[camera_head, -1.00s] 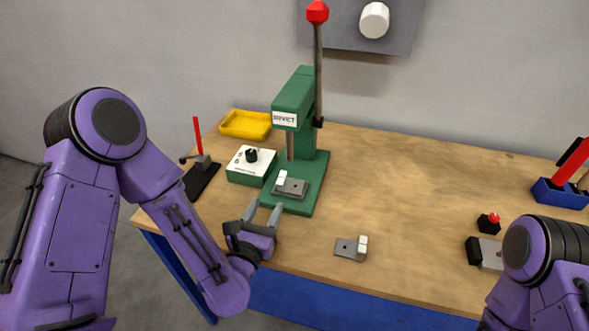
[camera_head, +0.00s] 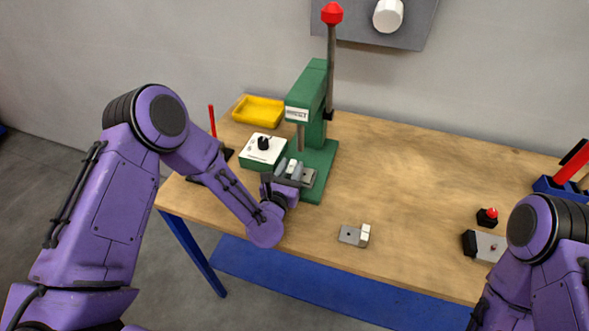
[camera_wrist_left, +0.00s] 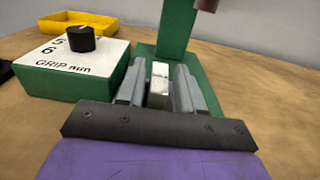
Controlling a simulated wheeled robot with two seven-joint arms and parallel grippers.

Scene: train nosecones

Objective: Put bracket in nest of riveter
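The green riveter (camera_head: 313,82) stands at the back of the bench. On its base a grey block, the nest (camera_head: 308,177), carries a small pale upright tab (camera_wrist_left: 160,80), perhaps part of a bracket. My left gripper (camera_head: 289,168) is at the nest, its two fingers on either side of this tab. In the left wrist view narrow gaps seem to show beside it, so the fingers look open. A grey bracket (camera_head: 349,236) with a pale upright block lies on the bench near the front edge. My right gripper is out of view.
A white-topped green control box (camera_head: 262,150) sits close left of my left gripper. A yellow tray (camera_head: 258,111) is behind it. A red-button box (camera_head: 487,217) and a blue bin (camera_head: 556,190) are at right.

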